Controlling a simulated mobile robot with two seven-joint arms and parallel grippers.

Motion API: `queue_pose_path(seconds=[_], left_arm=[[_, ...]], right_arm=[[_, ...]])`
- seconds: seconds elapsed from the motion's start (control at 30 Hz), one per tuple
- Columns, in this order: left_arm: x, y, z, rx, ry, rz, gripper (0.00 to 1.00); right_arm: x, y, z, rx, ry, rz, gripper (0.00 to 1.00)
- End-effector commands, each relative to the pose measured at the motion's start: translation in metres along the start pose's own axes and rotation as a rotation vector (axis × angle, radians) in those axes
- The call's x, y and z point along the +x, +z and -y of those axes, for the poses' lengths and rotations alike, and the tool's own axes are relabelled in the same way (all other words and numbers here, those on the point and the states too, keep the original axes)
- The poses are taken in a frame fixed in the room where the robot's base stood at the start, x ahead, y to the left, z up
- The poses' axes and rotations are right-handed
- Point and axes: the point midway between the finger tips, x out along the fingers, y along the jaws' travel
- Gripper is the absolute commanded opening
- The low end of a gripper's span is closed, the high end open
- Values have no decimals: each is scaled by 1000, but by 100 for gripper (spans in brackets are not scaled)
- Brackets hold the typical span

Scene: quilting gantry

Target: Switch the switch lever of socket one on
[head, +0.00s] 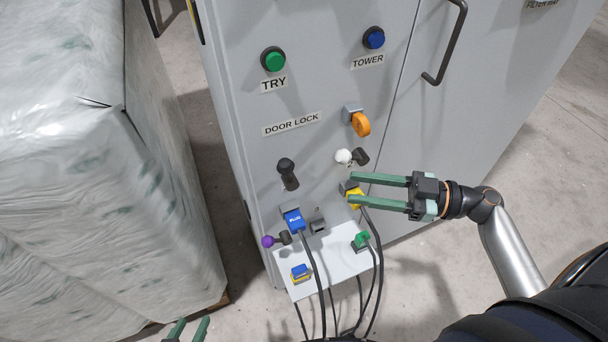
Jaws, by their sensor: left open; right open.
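A grey cabinet front carries several switch levers: a black-knobbed lever (287,172), a white-knobbed lever (345,156), a purple-knobbed lever (268,241) and an orange handle (361,124). No number marking socket one is legible, so I cannot tell which lever belongs to it. A blue plug (293,219) and a yellow plug (355,198) sit at the panel. My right gripper (352,189) is open, its green fingers on either side of the yellow plug, just below the white knob; contact is unclear. My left gripper (188,330) is open at the bottom edge, mostly cut off.
A green plug (362,240) and a blue-and-yellow piece (300,273) are on the white lower ledge (330,268). Black cables (322,290) hang down. Green (273,59) and blue (374,38) buttons are above. A wrapped pallet load (90,170) stands left.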

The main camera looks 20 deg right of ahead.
Motion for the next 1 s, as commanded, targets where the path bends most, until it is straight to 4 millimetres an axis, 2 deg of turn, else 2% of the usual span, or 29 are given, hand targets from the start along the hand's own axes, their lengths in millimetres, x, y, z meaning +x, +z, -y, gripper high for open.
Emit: queue_pose_path(seconds=[0.17, 0.4, 0.6, 0.77, 1.0], left_arm=[[-3, -4, 2, 3, -3, -1, 50], [-8, -8, 2, 2, -5, -3, 50], [-9, -9, 1, 1, -4, 0, 50], [-8, -9, 1, 2, -3, 3, 50], [-6, -10, 0, 3, -2, 1, 50]], right_arm=[[29, -3, 0, 0, -3, -3, 43], [79, -3, 0, 2, -2, -1, 43], [108, -1, 0, 4, 0, 1, 43], [118, 0, 0, 3, 0, 3, 43], [120, 0, 0, 3, 0, 3, 43]])
